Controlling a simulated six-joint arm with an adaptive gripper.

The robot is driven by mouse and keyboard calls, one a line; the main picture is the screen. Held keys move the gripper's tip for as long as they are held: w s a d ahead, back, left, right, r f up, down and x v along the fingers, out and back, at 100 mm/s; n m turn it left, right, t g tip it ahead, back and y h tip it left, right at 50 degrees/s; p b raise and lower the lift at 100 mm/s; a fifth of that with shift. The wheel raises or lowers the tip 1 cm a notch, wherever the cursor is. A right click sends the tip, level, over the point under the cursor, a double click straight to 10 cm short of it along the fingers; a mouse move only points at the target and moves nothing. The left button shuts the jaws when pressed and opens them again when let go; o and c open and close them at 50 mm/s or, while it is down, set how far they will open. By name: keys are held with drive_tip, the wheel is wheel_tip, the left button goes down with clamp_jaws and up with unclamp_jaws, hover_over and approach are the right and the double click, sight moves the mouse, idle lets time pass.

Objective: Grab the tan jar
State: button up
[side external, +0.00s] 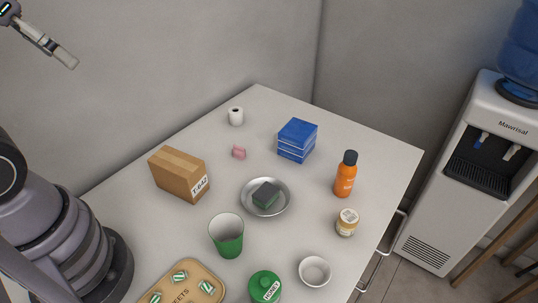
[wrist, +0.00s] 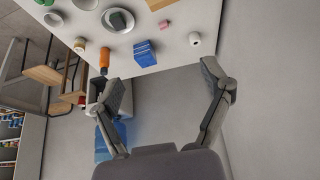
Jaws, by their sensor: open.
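The tan jar (side external: 347,222) is small, with a pale lid and a label. It stands upright near the right edge of the counter in the side external view, in front of the orange bottle (side external: 345,176). In the wrist view the jar (wrist: 80,45) is small, at the upper left near the counter edge. My gripper (wrist: 164,78) is open and empty, with its fingers wide apart. In the side external view my gripper (side external: 64,55) is high at the upper left, far from the jar and above the counter.
The white counter (side external: 330,133) also holds a blue box (side external: 297,140), metal plate (side external: 266,210) with a dark block, cardboard box (side external: 180,174), green cup (side external: 227,236), white bowl (side external: 314,271), green jar (side external: 265,287) and tan tray (side external: 184,283). A water dispenser (side external: 470,170) stands at right.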

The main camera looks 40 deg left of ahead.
sight(347, 223)
drive_tip(key=w+d+f+n+g+h, duration=0.4)
drive_tip(key=w+d+f+h, duration=0.15)
drive_tip(key=d, duration=0.55)
drive_tip(key=w+d+f+n+g+h, duration=0.45)
drive_tip(key=w+d+h, duration=0.25)
drive_tip(key=d, duration=0.4)
drive_tip(key=w+d+f+n+t+h, duration=0.2)
drive_tip(key=w+d+f+n+t, duration=0.25)
drive_tip(key=w+f+n, duration=0.35)
drive_tip(key=w+f+n+t, duration=0.1)
drive_tip(key=f+n, duration=0.1)
drive_tip(key=f, duration=0.3)
drive_tip(key=f+n+t+y, duration=0.1)
drive_tip(key=f+n+t, duration=0.1)
drive_tip(key=f, duration=0.4)
drive_tip(key=w+a+f+n+t+y, duration=0.1)
drive_tip(key=f+n, duration=0.1)
drive_tip(key=f, duration=0.4)
drive_tip(key=shift+w+f+n+t, duration=0.2)
drive_tip(key=shift+w+n+t, duration=0.1)
drive_tip(key=shift+w+n, duration=0.05)
drive_tip(key=x, duration=0.8)
drive_tip(key=shift+a+f, duration=0.1)
drive_tip(key=shift+f, duration=0.25)
drive_tip(key=shift+y, duration=0.25)
drive_tip(key=shift+x, duration=2.9)
drive_tip(key=shift+s+r, duration=0.1)
drive_tip(key=shift+r, duration=0.05)
drive_tip(key=c, duration=1.3)
drive_tip(key=shift+r, duration=0.1)
